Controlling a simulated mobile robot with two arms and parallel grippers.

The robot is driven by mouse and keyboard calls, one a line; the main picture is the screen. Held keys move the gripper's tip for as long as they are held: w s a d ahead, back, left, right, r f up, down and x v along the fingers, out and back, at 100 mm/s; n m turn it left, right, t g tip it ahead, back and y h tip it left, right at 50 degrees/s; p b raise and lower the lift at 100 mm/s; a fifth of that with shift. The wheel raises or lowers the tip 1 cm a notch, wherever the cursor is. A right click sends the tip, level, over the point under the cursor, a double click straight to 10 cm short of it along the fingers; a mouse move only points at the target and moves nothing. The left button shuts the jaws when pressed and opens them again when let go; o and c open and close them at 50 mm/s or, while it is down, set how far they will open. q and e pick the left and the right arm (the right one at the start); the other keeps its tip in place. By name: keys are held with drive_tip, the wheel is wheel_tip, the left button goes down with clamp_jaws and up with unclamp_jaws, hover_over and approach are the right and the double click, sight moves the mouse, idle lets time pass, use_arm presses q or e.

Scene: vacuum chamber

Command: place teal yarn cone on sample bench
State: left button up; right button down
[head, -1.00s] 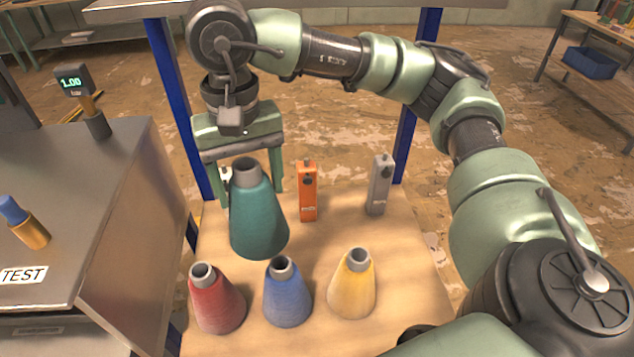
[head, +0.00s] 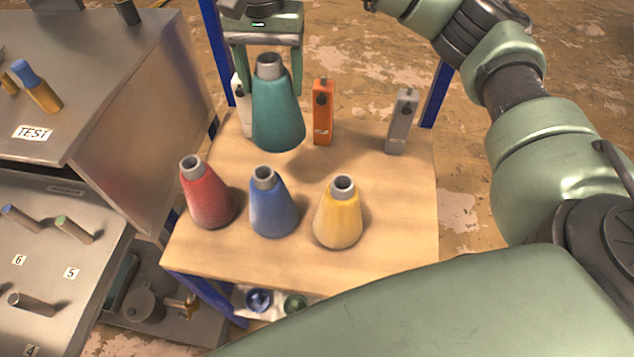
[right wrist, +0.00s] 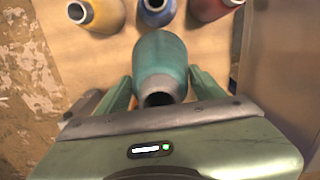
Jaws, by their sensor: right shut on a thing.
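The teal yarn cone (head: 278,112) is upright with its grey tip up, held above the wooden tabletop, with a shadow on the wood below. My right gripper (head: 268,80) is shut on it, a finger at each side of the cone's upper part. The right wrist view also shows the teal cone (right wrist: 160,62) between the fingers of the right gripper (right wrist: 160,90). A metal bench (head: 150,95) with a TEST label stands at the left; I cannot tell whether it is the sample bench. My left gripper is not in view.
Red (head: 208,198), blue (head: 271,208) and yellow (head: 338,218) cones stand in a row on the wooden table (head: 400,245). An orange box (head: 324,115), a grey box (head: 402,125) and a partly hidden white box stand behind. The table's right front is clear.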

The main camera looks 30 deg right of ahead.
drive_tip(key=w+f, duration=0.1)
drive_tip(key=w+a+f+m, duration=0.1)
drive_tip(key=w, duration=0.1)
drive_tip(key=w+f+m, duration=0.1)
drive_tip(key=shift+w+a+f+b, duration=0.2)
drive_tip(key=shift+w+a+b, duration=0.1)
drive_tip(key=shift+w+b, duration=0.1)
drive_tip(key=w+a+f+m, duration=0.1)
drive_tip(key=w+f+m, duration=0.2)
drive_tip(key=w+f, duration=0.1)
drive_tip(key=s+d+f+p, duration=0.5)
drive_tip(key=s+d+f, duration=0.3)
drive_tip(key=d, duration=0.3)
drive_tip(key=shift+s+f, duration=0.25)
drive_tip(key=shift+f, duration=0.15)
drive_tip(key=shift+f, duration=0.2)
drive_tip(key=shift+c, duration=1.1)
unclamp_jaws()
drive_tip(key=shift+d, duration=0.1)
drive_tip(key=shift+r, duration=0.1)
